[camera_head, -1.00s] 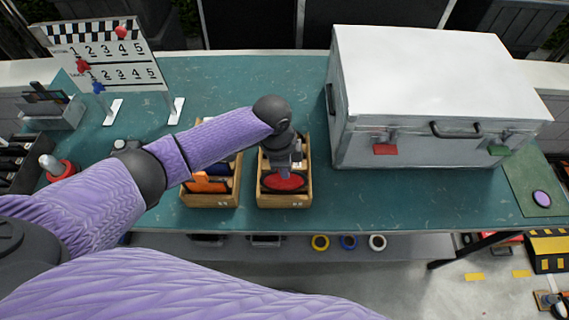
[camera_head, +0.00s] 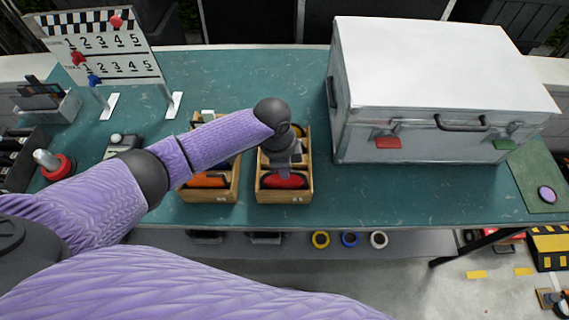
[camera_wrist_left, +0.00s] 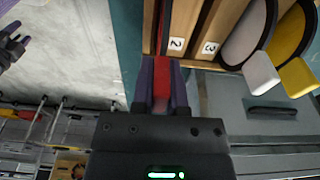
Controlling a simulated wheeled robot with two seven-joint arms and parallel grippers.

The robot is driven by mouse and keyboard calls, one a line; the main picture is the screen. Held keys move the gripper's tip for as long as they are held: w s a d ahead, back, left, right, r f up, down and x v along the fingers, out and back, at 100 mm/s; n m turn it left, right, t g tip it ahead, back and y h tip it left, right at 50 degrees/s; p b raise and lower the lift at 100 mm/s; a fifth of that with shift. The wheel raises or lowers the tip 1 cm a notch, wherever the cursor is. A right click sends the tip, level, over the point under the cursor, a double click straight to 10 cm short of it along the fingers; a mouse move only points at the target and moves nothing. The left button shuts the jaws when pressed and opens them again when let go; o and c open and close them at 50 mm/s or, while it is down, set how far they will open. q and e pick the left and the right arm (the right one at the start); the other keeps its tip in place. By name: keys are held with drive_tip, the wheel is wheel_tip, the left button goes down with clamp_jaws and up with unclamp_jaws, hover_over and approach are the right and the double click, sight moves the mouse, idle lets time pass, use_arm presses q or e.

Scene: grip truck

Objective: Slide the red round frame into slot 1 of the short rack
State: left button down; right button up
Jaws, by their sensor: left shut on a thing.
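My left gripper (camera_wrist_left: 165,95) is shut on the red round frame (camera_wrist_left: 163,75), which shows edge-on between the fingers in the wrist view. In the head view the red frame (camera_head: 284,180) shows at the front end of the right wooden rack (camera_head: 306,190), under my left wrist, its lower part hidden by the rack's front. In the wrist view the frame lies beside the divider labelled 2 (camera_wrist_left: 177,43), on the side away from label 3 (camera_wrist_left: 209,47). Whether it touches the slot's bottom is hidden.
A second wooden rack (camera_head: 236,190) with an orange thing stands left. A large metal case (camera_head: 420,140) stands right, close to the racks. A checkered number board (camera_head: 100,45) is at the back left. A dark and purple hand-like shape (camera_wrist_left: 12,45) is at the wrist view's edge.

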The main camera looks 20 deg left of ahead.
use_arm(q)
drive_tip(key=shift+f, duration=0.45)
drive_tip(key=shift+f+b, duration=0.6)
drive_tip(key=shift+b, duration=0.1)
use_arm(e)
drive_tip(key=shift+f, duration=0.75)
use_arm(q)
drive_tip(key=c, duration=1.1)
unclamp_jaws()
drive_tip(key=shift+f, duration=0.1)
drive_tip(key=o, duration=0.5)
drive_tip(key=r+p, duration=0.1)
drive_tip(key=r, duration=0.5)
drive_tip(key=a+r+p, duration=0.1)
drive_tip(key=r, duration=0.2)
drive_tip(key=shift+s+r+p, duration=0.15)
drive_tip(key=shift+r+p, duration=0.15)
drive_tip(key=shift+p, duration=0.05)
drive_tip(key=shift+r, duration=0.2)
use_arm(e)
drive_tip(key=r, duration=0.2)
drive_tip(key=shift+a+r, duration=0.25)
drive_tip(key=shift+r, duration=0.05)
drive_tip(key=shift+d, duration=0.1)
